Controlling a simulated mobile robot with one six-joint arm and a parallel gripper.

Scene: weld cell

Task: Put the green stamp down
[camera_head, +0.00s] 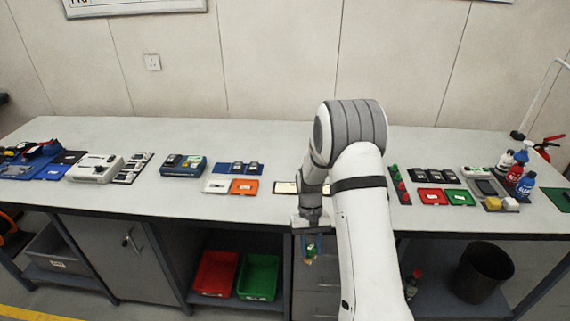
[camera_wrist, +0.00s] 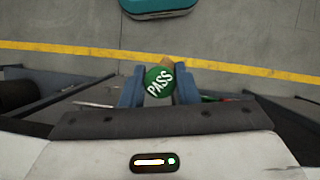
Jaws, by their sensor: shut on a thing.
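The green stamp (camera_wrist: 158,82) is a round green piece marked PASS, with a small tan part behind it. My gripper (camera_wrist: 159,92) is shut on it, with one blue-grey finger on each side. In the head view my gripper (camera_head: 310,240) hangs at the table's front edge, and the stamp (camera_head: 309,253) shows only as a small green and tan spot between the fingers. A dark strip (camera_head: 399,185) with red and green knobs lies on the table right of my arm.
A red pad (camera_head: 432,197) and a green pad (camera_head: 460,198) lie right of the strip. A pale sheet (camera_head: 285,188) lies partly hidden behind my arm. Bottles (camera_head: 525,184) stand at the far right. Bare table (camera_head: 228,207) shows along the front left of my gripper.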

